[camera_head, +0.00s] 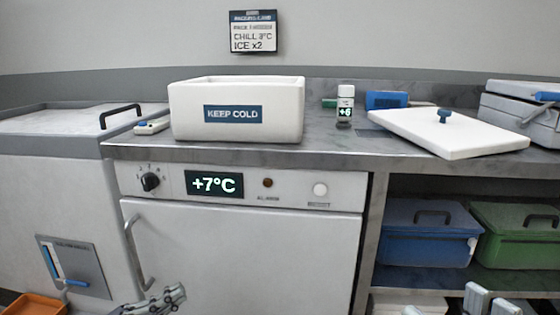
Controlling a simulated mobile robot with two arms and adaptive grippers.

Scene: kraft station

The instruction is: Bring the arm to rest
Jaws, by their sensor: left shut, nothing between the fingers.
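My left gripper (176,296) is at the bottom edge, left of centre, in front of the lower part of the cabinet door (240,255). Its fingers are shut with nothing between them. It is low, well below the worktop and apart from the things on it.
A white KEEP COLD box (285,115), a small vial (345,105) and a white lid (470,140) with blue knob stand on the worktop (330,150). The door handle (138,250) juts out near my left gripper.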

